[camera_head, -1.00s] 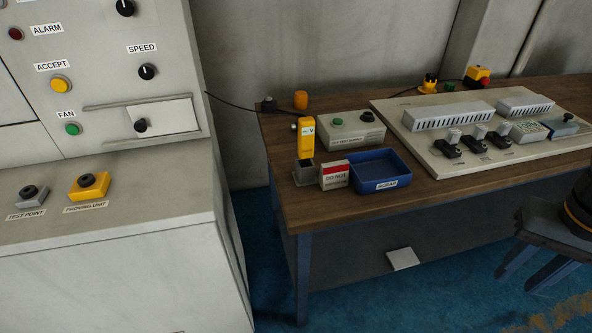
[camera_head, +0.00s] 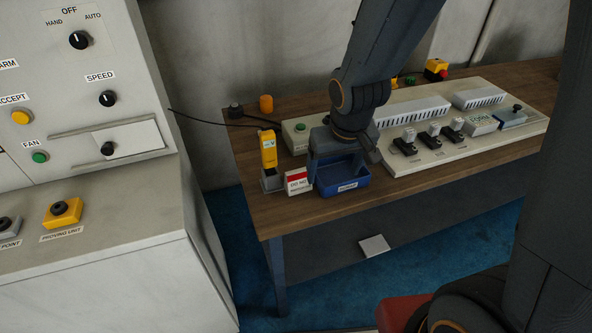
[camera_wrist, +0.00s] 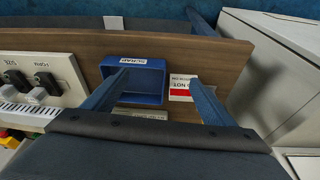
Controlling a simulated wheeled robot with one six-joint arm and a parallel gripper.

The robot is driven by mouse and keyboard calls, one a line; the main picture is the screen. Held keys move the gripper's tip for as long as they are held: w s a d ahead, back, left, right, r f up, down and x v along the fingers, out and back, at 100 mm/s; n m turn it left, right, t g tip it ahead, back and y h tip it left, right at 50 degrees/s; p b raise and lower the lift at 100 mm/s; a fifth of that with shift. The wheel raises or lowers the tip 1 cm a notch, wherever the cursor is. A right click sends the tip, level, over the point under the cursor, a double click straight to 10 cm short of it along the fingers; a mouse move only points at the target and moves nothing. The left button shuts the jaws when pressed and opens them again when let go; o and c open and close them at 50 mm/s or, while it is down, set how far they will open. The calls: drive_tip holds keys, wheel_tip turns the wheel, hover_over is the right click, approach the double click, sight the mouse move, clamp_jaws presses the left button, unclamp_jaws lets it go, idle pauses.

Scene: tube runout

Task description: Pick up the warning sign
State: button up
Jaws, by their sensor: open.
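The warning sign (camera_head: 298,181) is a small white block with a red band and dark lettering. It stands on the wooden table near its front left edge, between the yellow tester and the blue tray. My gripper (camera_head: 341,178) is open and above the blue tray, to the right of the sign. In the wrist view the sign (camera_wrist: 181,88) shows just beside the right finger of my gripper (camera_wrist: 158,82), which partly overlaps it. The other finger is over the tray's left side.
The blue scrap tray (camera_head: 347,186) sits right of the sign. A yellow tester (camera_head: 268,149) stands in a grey holder (camera_head: 271,180) to its left. A grey button box (camera_head: 297,136) is behind. A panel with switches (camera_head: 400,165) fills the table's right side.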

drive_tip(key=n+t+y+p, duration=0.1)
drive_tip(key=p, duration=0.2)
approach(298, 171)
drive_tip(key=shift+s+b+x, duration=0.1)
drive_tip(key=shift+b+x, duration=0.65)
drive_tip(key=shift+x, duration=0.35)
drive_tip(key=shift+s+b+x, duration=0.15)
drive_tip(key=shift+b+x, duration=0.6)
drive_tip(key=shift+x, duration=0.35)
drive_tip(key=x, duration=0.2)
drive_tip(key=shift+w+d+f, duration=0.1)
drive_tip(key=shift+w+f, duration=0.15)
drive_tip(key=shift+w, duration=0.05)
drive_tip(key=shift+x, duration=0.8)
drive_tip(key=shift+c, duration=0.3)
drive_tip(key=c, duration=1.4)
